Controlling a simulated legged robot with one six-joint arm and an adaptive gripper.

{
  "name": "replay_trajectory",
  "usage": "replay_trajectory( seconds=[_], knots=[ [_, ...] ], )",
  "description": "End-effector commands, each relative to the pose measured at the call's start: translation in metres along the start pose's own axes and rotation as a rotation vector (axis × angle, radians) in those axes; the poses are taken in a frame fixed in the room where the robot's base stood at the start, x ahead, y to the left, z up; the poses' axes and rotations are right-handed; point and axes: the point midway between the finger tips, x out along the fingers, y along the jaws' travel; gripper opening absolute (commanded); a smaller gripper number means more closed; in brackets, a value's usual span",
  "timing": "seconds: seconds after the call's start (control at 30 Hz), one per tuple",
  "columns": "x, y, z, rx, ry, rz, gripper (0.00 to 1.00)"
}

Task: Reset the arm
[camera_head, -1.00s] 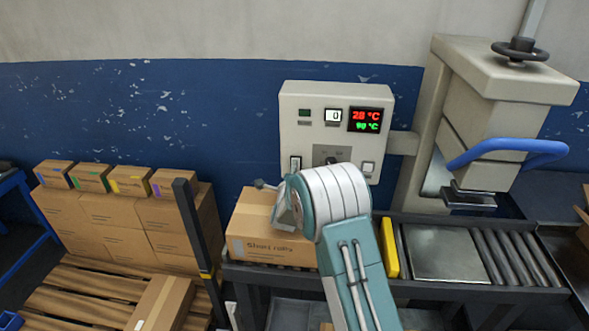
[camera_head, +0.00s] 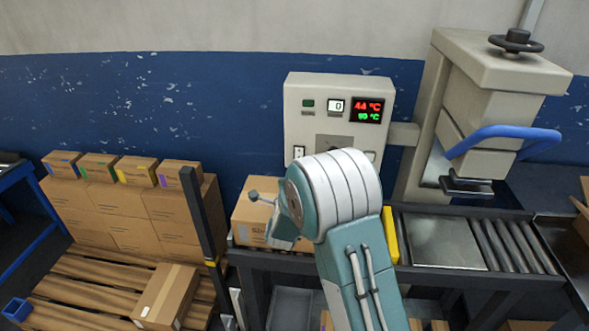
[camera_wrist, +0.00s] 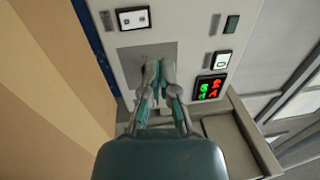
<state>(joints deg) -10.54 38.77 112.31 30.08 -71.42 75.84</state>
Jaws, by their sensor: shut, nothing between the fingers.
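My arm (camera_head: 338,195) rises in the middle of the head view and covers part of the control panel (camera_head: 291,125) and a cardboard box. My gripper's fingers are hidden there behind the arm. In the wrist view my gripper (camera_wrist: 158,70) is shut and empty, its fingertips in front of the panel's grey plate. The panel's temperature display (camera_head: 368,110) reads 44 °C in red, with a green figure below. It also shows in the wrist view (camera_wrist: 210,88). A white rocker switch (camera_wrist: 133,18) is beside the plate.
A cardboard box (camera_head: 250,210) stands on the roller conveyor (camera_head: 500,245) left of my arm. A press with a blue handle (camera_head: 505,135) stands at right. Stacked boxes (camera_head: 120,210) and a dark post (camera_head: 200,220) are at left. A yellow bar (camera_head: 390,238) is beside my arm.

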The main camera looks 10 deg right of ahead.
Motion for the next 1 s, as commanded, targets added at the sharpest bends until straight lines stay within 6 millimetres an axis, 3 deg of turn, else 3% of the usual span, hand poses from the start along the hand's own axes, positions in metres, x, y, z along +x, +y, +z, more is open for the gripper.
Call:
replay_trajectory(
  seconds=[0.17,0.63,0.83,1.0],
  knots=[
    [-0.012,-0.003,0.000,0.000,-0.001,0.000,0.00],
    [-0.013,-0.006,0.000,-0.005,-0.003,0.003,0.00],
    [-0.015,-0.040,-0.001,-0.109,-0.082,0.102,0.00],
    [-0.034,-0.076,-0.004,-0.277,-0.212,0.224,0.00]
  ],
)
